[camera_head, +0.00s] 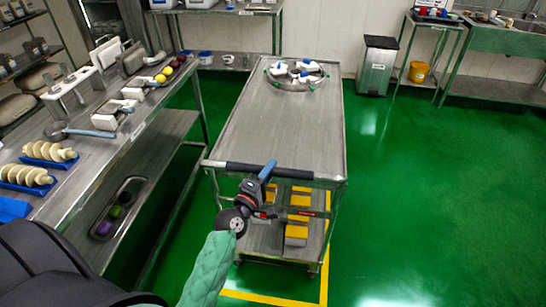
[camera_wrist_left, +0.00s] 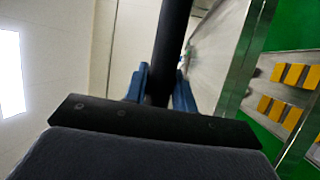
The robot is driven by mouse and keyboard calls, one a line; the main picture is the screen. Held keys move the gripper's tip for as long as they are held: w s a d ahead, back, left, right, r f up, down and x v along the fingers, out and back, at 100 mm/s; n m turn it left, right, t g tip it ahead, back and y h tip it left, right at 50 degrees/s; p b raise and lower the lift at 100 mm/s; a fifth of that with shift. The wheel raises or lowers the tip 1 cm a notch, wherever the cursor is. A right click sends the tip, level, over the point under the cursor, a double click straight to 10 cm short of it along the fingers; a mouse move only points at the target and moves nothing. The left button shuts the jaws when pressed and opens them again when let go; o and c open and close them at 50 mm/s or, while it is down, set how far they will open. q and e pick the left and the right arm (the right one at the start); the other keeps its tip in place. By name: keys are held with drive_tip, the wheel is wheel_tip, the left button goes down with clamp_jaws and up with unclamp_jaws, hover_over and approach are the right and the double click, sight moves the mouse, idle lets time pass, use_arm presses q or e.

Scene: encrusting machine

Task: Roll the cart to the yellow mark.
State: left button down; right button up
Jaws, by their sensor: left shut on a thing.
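The metal cart (camera_head: 285,124) stands in the middle of the head view, its long top running away from me. Its black handle bar (camera_head: 228,167) crosses the near end. My left gripper (camera_head: 266,172) is shut on this bar; in the left wrist view its blue fingers (camera_wrist_left: 160,88) lie on both sides of the black bar (camera_wrist_left: 172,35). The yellow mark (camera_head: 270,298) is a painted line on the floor, running across in front of the cart's near wheels and up along its right side (camera_head: 325,255). My right gripper is not in view.
A round tray (camera_head: 294,85) with white and blue items sits on the cart's far end; yellow blocks (camera_head: 297,231) sit on its lower shelf. A long metal table (camera_head: 85,150) stands close on the left. A grey bin (camera_head: 377,65) stands behind right. The green floor right is clear.

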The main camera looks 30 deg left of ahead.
use_arm(q)
drive_tip(key=s, duration=0.1)
drive_tip(key=s+d, duration=0.1)
drive_tip(key=s, duration=0.1)
drive_tip(key=shift+s, duration=0.15)
drive_tip(key=shift+s+d, duration=0.1)
drive_tip(key=shift+s, duration=0.35)
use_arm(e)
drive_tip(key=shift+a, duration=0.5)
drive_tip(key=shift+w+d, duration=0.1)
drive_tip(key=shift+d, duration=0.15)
use_arm(q)
drive_tip(key=c, duration=1.3)
unclamp_jaws()
drive_tip(key=shift+o, duration=0.8)
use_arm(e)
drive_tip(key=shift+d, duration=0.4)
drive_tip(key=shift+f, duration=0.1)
